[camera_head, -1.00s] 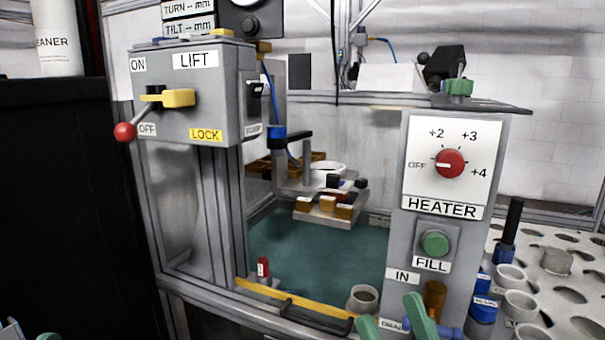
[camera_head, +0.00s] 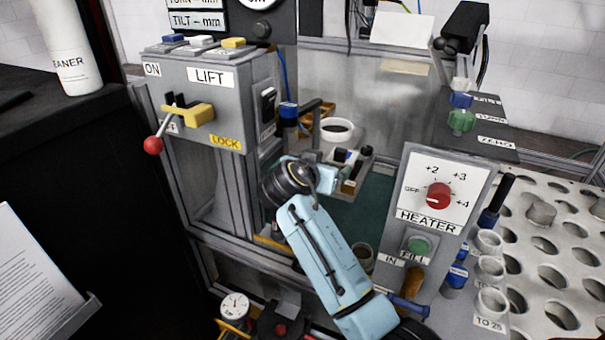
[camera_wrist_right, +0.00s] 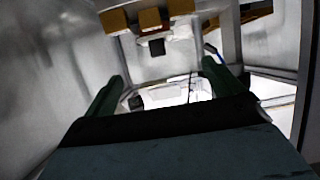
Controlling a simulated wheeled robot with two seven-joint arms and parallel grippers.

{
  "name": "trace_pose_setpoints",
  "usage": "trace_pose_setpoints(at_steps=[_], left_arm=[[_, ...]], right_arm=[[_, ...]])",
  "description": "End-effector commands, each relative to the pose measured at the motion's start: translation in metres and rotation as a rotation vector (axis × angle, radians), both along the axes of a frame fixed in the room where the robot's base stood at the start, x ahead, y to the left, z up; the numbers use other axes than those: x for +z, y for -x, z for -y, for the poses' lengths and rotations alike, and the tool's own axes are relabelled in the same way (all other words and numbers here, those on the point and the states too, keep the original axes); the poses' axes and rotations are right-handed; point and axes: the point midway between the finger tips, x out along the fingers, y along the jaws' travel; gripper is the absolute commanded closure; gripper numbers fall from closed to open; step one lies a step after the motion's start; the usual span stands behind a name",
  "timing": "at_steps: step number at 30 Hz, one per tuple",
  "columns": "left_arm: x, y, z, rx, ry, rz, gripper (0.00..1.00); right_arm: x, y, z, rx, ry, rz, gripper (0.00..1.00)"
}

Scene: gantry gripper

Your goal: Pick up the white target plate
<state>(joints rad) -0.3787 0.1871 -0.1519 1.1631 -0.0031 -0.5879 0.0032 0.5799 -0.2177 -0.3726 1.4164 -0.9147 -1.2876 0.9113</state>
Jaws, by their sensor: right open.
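I cannot surely tell which thing is the white target plate. A white panel (camera_head: 403,28) stands at the back of the bench in the head view. A pale tray (camera_head: 352,187) with small blocks sits over the green tank floor, in front of a white round cup (camera_head: 338,127). My right gripper (camera_head: 325,178) is beside the tray's left side, its fingers mostly hidden by my wrist. In the right wrist view my two green fingers (camera_wrist_right: 162,88) are apart with nothing held between them; brown blocks (camera_wrist_right: 150,20) show above them. My left gripper is not in view.
The grey LIFT box (camera_head: 210,95) with a red-knobbed lever stands at left of the tank. The HEATER post (camera_head: 430,215) stands close to the right of my arm. A white perforated rack (camera_head: 560,235) lies at right. A gauge (camera_head: 235,305) is low in front.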

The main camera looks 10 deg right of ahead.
Motion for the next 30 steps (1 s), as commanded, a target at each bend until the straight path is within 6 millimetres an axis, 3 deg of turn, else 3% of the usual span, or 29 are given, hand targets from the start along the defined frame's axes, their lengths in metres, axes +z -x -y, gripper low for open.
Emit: trace_pose_setpoints(at_steps=[4, 13, 23, 30], left_arm=[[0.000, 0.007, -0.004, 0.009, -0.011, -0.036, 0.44], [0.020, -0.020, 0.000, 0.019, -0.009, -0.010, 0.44], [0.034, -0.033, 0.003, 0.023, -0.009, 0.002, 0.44], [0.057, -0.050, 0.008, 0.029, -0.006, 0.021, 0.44]], right_arm=[[0.000, -0.009, 0.009, -0.037, 0.005, -0.008, 0.07], [-0.023, -0.051, 0.037, -0.035, 0.004, -0.008, 0.07], [-0.031, -0.068, 0.049, -0.034, 0.002, -0.009, 0.07], [-0.042, -0.090, 0.064, -0.033, 0.002, -0.008, 0.07]])
